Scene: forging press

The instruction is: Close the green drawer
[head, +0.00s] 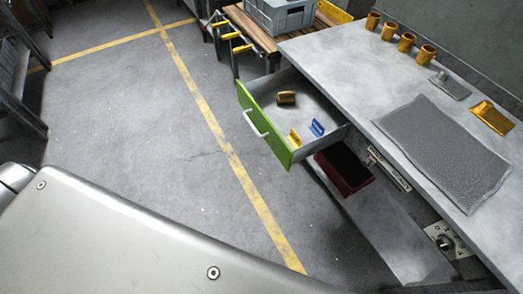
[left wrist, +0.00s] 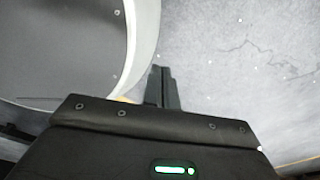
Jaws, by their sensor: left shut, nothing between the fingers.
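The green drawer (head: 262,127) stands open under the grey workbench in the head view, pulled out to the left. Its green front carries a white handle (head: 255,123). Inside lie a brown block (head: 286,98), a yellow piece (head: 295,138) and a blue piece (head: 317,128). My left gripper (left wrist: 162,72) shows in the left wrist view, with its fingers together and empty over the grey floor. It is not in the head view and no drawer shows in the wrist view. My right gripper is in neither view.
The workbench (head: 345,55) holds several brass cups, a grey mat (head: 443,150) and metal parts. A dark red box (head: 343,168) sits below it, beside the drawer. A wooden table with a grey crate (head: 281,14) stands behind. The floor left of the drawer is clear.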

